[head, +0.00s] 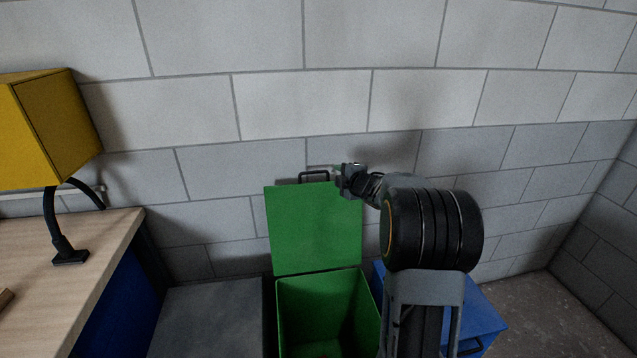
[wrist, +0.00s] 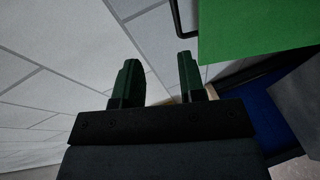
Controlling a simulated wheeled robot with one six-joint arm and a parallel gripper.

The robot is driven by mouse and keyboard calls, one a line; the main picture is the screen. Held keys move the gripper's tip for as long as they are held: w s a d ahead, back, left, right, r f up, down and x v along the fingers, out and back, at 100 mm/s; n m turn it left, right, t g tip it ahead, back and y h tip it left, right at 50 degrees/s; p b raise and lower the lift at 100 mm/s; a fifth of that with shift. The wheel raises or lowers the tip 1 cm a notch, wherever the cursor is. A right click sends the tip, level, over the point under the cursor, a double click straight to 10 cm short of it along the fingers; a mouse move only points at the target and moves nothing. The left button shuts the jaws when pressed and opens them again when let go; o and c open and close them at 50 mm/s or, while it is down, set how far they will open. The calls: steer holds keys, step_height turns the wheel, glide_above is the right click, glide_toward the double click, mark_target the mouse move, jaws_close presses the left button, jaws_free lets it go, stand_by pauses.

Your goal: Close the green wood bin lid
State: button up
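The green wood bin (head: 327,312) stands on the floor in front of the block wall. Its green lid (head: 315,228) is open and stands nearly upright at the back of the bin. A dark handle (head: 314,175) sticks up from the lid's top edge. My gripper (head: 341,178) is near the lid's top right corner, to the right of the handle. In the wrist view the two fingers of my gripper (wrist: 158,78) are apart with nothing between them. The lid (wrist: 255,28) and part of its handle (wrist: 184,20) show at the upper right there, outside the fingers.
A blue bin (head: 484,318) stands right of the green one, partly behind my arm. A grey box-like surface (head: 208,318) is on the left. A wooden bench (head: 95,245) with a yellow lamp (head: 45,122) is farther left. The wall (head: 330,105) is close behind the lid.

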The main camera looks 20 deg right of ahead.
mark_target(318, 172)
steer(key=w+f, duration=0.2)
steer(key=w, duration=0.2)
steer(key=w+a+f+n+y+p, duration=0.1)
steer(key=w+f, duration=0.1)
steer(key=w, duration=0.3)
steer(key=w+a+f+n+p, duration=0.1)
steer(key=w+f, duration=0.1)
steer(key=w, duration=0.2)
steer(key=shift+w+a+y, duration=0.1)
steer(key=shift+w+y, duration=0.2)
steer(key=shift+w, duration=0.1)
steer(key=shift+r, duration=0.1)
steer(key=shift+c, duration=0.2)
jaws_close()
